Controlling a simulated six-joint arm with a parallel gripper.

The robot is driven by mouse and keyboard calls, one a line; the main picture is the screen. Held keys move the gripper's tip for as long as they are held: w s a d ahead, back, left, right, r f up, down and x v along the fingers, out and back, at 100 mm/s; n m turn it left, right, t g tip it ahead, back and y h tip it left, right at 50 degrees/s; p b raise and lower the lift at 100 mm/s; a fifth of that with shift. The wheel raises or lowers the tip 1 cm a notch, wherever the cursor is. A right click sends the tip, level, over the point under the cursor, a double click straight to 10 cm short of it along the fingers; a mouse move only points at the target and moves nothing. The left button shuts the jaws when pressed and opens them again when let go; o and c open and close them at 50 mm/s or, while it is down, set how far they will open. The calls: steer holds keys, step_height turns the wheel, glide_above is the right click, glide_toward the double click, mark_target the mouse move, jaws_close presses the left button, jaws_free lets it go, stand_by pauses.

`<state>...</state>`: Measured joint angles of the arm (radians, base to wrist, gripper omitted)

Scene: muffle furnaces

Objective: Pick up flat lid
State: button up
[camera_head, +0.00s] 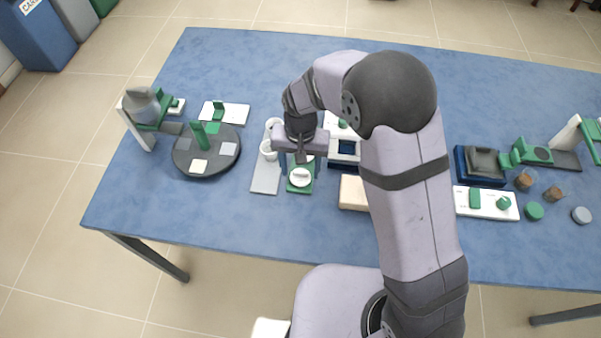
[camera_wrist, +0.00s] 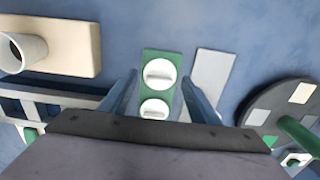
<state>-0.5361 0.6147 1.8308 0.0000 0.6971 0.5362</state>
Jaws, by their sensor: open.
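Two white round lids with raised grip bars lie on a green board (camera_wrist: 147,57). In the wrist view one lid (camera_wrist: 160,73) is farther out and the other (camera_wrist: 155,108) is nearer the gripper body. I cannot tell which is the flat lid. In the head view one lid (camera_head: 300,178) shows on the green board (camera_head: 299,189); the other is hidden under the gripper. My gripper (camera_head: 300,168) points down over the board, open and empty. In the wrist view its blue fingers (camera_wrist: 159,78) stand on either side of the board.
A grey plate (camera_head: 265,180) and white cups (camera_head: 267,151) are close on the left. A dark round turntable (camera_head: 190,165) stands farther left. A beige block (camera_head: 352,193) is on the right, bearing a white cup (camera_wrist: 30,50). The front table strip is clear.

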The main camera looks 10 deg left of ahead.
steer(key=shift+f, duration=0.4)
steer(key=c, duration=1.1)
steer(key=shift+c, duration=0.2)
steer(key=shift+r, duration=0.1)
